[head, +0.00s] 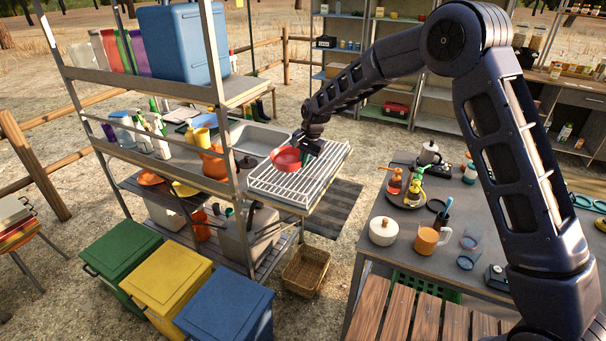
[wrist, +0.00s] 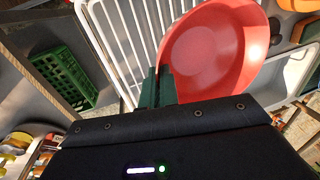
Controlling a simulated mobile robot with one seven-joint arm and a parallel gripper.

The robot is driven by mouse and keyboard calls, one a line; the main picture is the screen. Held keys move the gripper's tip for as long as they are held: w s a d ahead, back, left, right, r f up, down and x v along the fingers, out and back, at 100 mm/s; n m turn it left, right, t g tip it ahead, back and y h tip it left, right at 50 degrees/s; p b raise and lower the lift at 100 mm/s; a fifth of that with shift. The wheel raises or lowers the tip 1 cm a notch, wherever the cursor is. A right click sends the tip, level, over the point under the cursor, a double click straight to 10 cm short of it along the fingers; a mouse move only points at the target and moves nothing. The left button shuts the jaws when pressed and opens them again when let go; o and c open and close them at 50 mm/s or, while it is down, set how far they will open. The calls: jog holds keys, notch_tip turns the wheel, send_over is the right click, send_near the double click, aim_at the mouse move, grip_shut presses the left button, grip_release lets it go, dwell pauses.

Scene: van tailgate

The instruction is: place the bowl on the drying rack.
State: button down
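The red bowl (head: 286,158) is at the left part of the white wire drying rack (head: 301,187), over its bars, in the head view. In the wrist view the bowl (wrist: 212,52) shows its inside, with the rack bars (wrist: 112,42) behind it. My gripper (head: 306,150) is at the bowl's right side. In the wrist view its green fingers (wrist: 157,86) are close together at the bowl's rim and appear to pinch it. I cannot tell whether the bowl's underside touches the bars.
A metal sink (head: 258,139) lies behind the rack. Shelf posts and an orange jug (head: 214,162) stand to the left. The rack's right part is clear.

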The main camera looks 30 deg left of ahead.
jog(key=shift+d+x, duration=0.2)
jog(key=shift+x, duration=0.7)
jog(key=shift+d+x, duration=0.25)
jog(key=shift+x, duration=0.7)
jog(key=shift+d+x, duration=0.2)
jog(key=shift+x, duration=0.7)
jog(key=shift+f, duration=0.25)
jog(key=c, duration=1.7)
grip_release()
jog(key=v, duration=1.2)
jog(key=shift+r, duration=0.1)
